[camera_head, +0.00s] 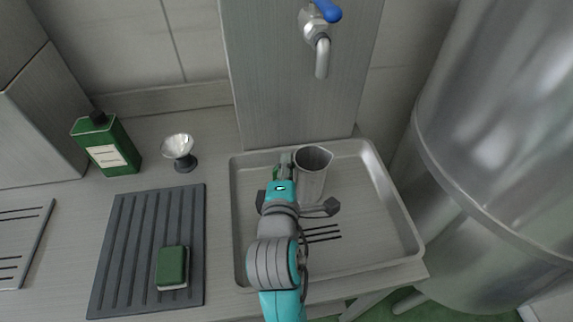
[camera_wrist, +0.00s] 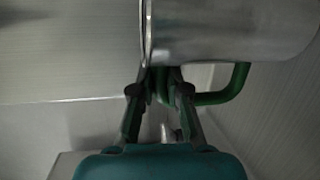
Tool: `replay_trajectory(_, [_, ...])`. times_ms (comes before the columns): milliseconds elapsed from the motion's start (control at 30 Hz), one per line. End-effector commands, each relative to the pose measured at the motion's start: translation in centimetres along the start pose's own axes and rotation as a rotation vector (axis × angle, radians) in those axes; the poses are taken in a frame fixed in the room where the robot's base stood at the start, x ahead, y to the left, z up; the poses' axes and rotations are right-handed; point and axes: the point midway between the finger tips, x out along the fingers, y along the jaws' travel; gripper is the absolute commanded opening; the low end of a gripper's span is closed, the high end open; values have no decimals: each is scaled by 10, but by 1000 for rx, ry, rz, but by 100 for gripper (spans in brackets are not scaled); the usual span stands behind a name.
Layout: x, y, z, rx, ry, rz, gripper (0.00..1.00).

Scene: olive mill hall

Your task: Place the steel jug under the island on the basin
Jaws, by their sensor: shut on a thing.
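The steel jug (camera_head: 313,175) is a grey metal cylinder, upright with its open top facing up, over the back middle of the shallow steel basin (camera_head: 402,218). I cannot tell whether its base touches the basin floor. My gripper (camera_head: 282,172) is at the jug's left side. In the wrist view the jug (camera_wrist: 225,32) fills the top right, and my gripper (camera_wrist: 160,82) is shut on its green handle (camera_wrist: 225,90). The jug's underside is hidden.
A steel tap (camera_head: 320,50) with a blue lever is above the basin's back. A large steel tank (camera_head: 500,130) stands right.

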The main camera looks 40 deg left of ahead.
Motion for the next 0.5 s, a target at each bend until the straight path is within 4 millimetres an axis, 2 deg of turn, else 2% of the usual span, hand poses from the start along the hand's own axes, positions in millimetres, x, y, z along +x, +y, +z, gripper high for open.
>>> replay_trajectory(67, [0, -2, 0, 0, 0, 0, 0])
replay_trajectory(100, [0, -2, 0, 0, 0, 0, 22])
replay_trajectory(167, [0, -2, 0, 0, 0, 0, 37])
replay_trajectory(200, [0, -2, 0, 0, 0, 0, 40])
replay_trajectory(500, [0, 0, 0, 0, 0, 0, 40])
